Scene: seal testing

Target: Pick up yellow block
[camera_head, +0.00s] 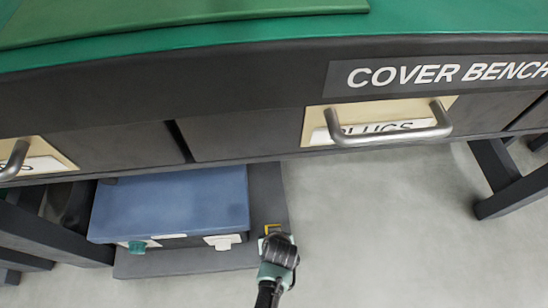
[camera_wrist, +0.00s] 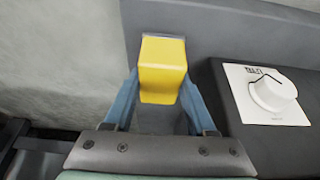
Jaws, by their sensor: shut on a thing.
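The yellow block (camera_wrist: 162,72) sits between the two blue fingers of my gripper (camera_wrist: 158,98) in the wrist view. The gripper is shut on it, with a finger on each side. In the head view only a small yellow bit (camera_head: 271,228) of the block shows beyond my dark wrist, at the right end of the low dark shelf. The wrist hides most of the block and the fingers there. I cannot tell whether the block still touches the shelf.
A blue-topped box (camera_head: 170,203) stands on the dark shelf (camera_head: 266,190) left of my gripper. A white panel with a dial (camera_wrist: 270,95) is close on the right in the wrist view. The bench (camera_head: 240,75) with drawer handles overhangs above. Grey floor (camera_head: 390,230) is clear to the right.

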